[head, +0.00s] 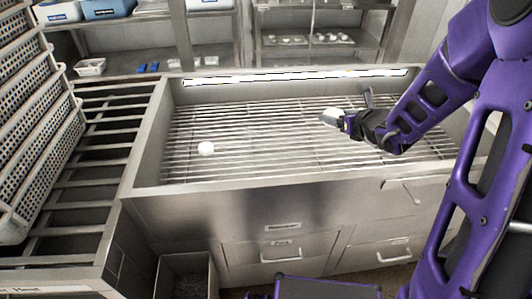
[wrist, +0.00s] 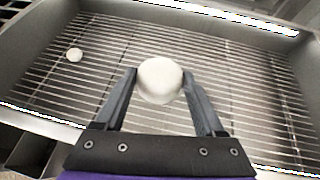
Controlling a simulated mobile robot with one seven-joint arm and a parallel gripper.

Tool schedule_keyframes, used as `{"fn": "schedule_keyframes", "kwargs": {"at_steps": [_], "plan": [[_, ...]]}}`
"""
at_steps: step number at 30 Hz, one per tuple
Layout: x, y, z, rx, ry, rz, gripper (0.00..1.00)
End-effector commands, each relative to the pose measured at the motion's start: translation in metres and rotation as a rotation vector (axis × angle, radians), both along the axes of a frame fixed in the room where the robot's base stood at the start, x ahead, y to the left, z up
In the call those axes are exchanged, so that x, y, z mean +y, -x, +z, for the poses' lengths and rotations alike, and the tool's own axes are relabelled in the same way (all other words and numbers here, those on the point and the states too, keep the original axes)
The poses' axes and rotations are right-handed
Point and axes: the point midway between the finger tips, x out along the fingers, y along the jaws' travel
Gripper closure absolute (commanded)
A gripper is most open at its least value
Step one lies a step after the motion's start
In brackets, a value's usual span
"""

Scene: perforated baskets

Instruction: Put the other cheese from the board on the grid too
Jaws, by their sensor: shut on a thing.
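My gripper (head: 345,122) is over the right half of the metal grid (head: 255,155). In the wrist view my gripper (wrist: 160,95) is shut on a round white cheese (wrist: 160,78), with a finger on each side. The held cheese (head: 330,116) shows as a pale shape at the fingertips in the head view. Its height over the bars is hard to tell. Another white cheese (head: 206,148) lies on the left part of the grid, apart from my gripper; it also shows in the wrist view (wrist: 74,55). I cannot make out a board in either view.
The grid sits in a metal basin with a raised rim (head: 250,186). A slatted rack (head: 85,170) and stacked perforated baskets (head: 28,130) stand at the left. Shelves (head: 320,45) are behind. Bare grid lies between the two cheeses.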

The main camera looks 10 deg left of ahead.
Motion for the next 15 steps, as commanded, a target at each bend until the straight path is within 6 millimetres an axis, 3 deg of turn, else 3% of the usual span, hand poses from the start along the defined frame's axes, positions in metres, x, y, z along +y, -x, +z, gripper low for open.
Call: {"fn": "schedule_keyframes", "kwargs": {"at_steps": [1, 6, 12, 15], "plan": [[0.022, -0.018, -0.021, 0.003, -0.001, 0.048, 0.86], [0.106, -0.072, -0.068, 0.002, -0.003, 0.203, 0.86], [0.207, -0.114, -0.122, 0.004, -0.004, 0.343, 0.86], [0.248, -0.127, -0.143, 0.003, -0.002, 0.387, 0.86]]}}
